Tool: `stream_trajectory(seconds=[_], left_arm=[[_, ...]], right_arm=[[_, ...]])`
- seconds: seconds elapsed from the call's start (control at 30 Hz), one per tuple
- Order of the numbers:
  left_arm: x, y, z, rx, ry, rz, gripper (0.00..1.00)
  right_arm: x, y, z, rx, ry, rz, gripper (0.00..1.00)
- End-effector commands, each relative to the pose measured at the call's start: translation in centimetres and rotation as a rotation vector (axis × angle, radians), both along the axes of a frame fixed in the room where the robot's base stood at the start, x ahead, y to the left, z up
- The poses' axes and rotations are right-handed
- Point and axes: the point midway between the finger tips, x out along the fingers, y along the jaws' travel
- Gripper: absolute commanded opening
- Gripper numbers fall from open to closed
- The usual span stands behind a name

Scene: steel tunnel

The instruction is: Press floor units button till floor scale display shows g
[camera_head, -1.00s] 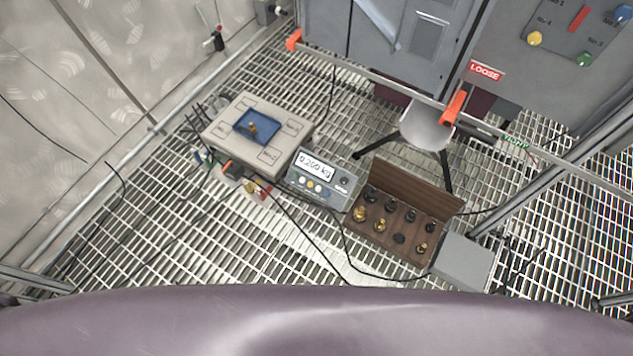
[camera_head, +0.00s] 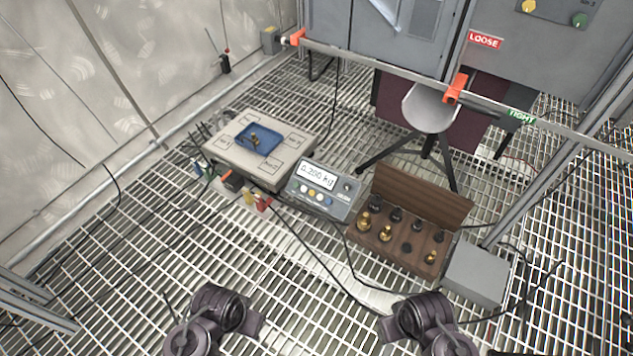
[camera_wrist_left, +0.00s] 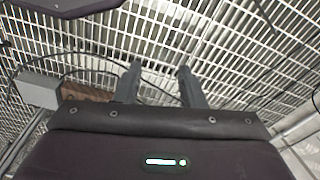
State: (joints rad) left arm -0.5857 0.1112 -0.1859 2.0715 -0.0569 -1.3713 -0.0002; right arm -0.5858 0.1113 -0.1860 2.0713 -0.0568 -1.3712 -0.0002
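The floor scale display (camera_head: 316,175) is lit and reads about 0.200 kg. It sits on a grey indicator box (camera_head: 341,209) on the grating, with a row of small coloured buttons (camera_head: 312,192) below the screen; their labels are too small to read, so I cannot tell which is units. The floor scale (camera_head: 228,153) to its left carries a blue tray (camera_head: 266,149) with brass pieces. My left gripper (camera_wrist_left: 158,78) shows in the left wrist view, its fingers apart and empty above bare grating. My right gripper is not visible; only arm parts show at the head view's bottom edge.
A wooden case (camera_head: 388,250) with several weights and a grey box (camera_head: 478,274) stand right of the indicator. Black cables cross the grating. Grating in front of the indicator is mostly clear.

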Motion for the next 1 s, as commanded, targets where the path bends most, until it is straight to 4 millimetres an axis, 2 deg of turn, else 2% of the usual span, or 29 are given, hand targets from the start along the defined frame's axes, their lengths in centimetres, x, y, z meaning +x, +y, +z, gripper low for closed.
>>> stream_trajectory(seconds=[0.83, 1.0], left_arm=[[0.06, -0.01, 0.00, -0.001, -0.002, 0.001, 0.36], [0.07, 0.00, 0.00, -0.001, -0.002, 0.001, 0.14]], right_arm=[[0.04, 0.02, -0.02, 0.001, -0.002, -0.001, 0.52], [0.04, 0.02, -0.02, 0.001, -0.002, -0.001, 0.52]])
